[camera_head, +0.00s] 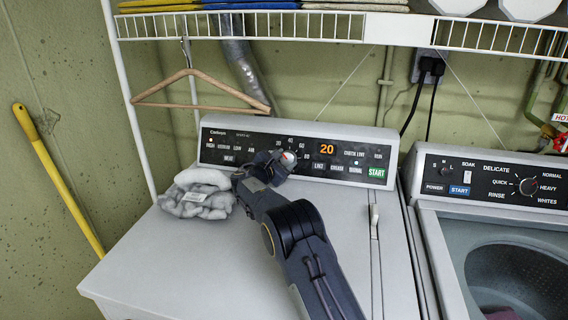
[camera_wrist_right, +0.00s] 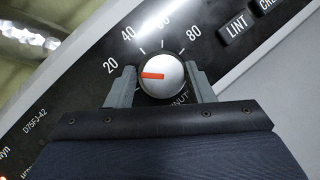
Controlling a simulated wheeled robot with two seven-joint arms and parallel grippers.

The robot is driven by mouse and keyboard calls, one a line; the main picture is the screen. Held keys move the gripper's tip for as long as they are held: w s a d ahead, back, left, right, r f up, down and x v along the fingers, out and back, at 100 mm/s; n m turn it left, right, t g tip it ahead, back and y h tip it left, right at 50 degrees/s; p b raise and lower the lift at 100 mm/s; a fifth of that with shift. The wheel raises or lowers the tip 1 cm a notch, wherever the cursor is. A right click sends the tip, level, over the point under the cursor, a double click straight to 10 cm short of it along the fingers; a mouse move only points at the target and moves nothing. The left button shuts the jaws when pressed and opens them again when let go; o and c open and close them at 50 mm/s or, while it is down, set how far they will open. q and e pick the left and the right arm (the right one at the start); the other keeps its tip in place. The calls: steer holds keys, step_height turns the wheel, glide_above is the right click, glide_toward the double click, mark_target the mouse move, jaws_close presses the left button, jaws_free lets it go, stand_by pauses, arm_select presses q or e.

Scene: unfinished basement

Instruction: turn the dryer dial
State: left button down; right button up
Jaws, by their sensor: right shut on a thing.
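The dryer dial (camera_wrist_right: 161,76) is a round silver knob with a red-orange mark, set in the dryer's black control panel (camera_head: 334,161). In the right wrist view the mark lies roughly level in the picture, and the numbers 20, 40 and 80 show around the knob. My right gripper (camera_wrist_right: 161,86) is shut on the dial, with one finger on each side of it. In the head view the right gripper (camera_head: 279,160) reaches the panel from below and partly hides the dial (camera_head: 289,158). The panel display (camera_head: 327,149) reads 20. My left gripper is not in view.
A grey-white bundle (camera_head: 196,192) lies on the dryer top (camera_head: 160,255), left of my right arm. A wooden hanger (camera_head: 200,90) hangs above the panel's left part. A wire shelf (camera_head: 240,26) runs overhead. A washer (camera_head: 490,180) with an open tub stands at the right.

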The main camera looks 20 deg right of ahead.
steer(key=m+g+p, duration=0.1)
steer(key=m, duration=0.2)
steer(key=shift+d+m+g, duration=0.15)
steer(key=shift+m+g, duration=0.15)
steer(key=shift+g, duration=0.1)
steer(key=shift+m+g+y+p, duration=0.3)
steer(key=shift+m+g+p, duration=0.1)
steer(key=shift+m+p, duration=0.4)
steer(key=m+g+p, duration=0.1)
steer(key=m+p, duration=0.1)
steer(key=m, duration=0.1)
steer(key=shift+y, duration=0.4)
steer(key=shift+s+m+g+p, duration=0.15)
steer(key=shift+m+g+p, duration=0.15)
steer(key=shift+m+p, duration=0.6)
steer(key=shift+c, duration=0.5)
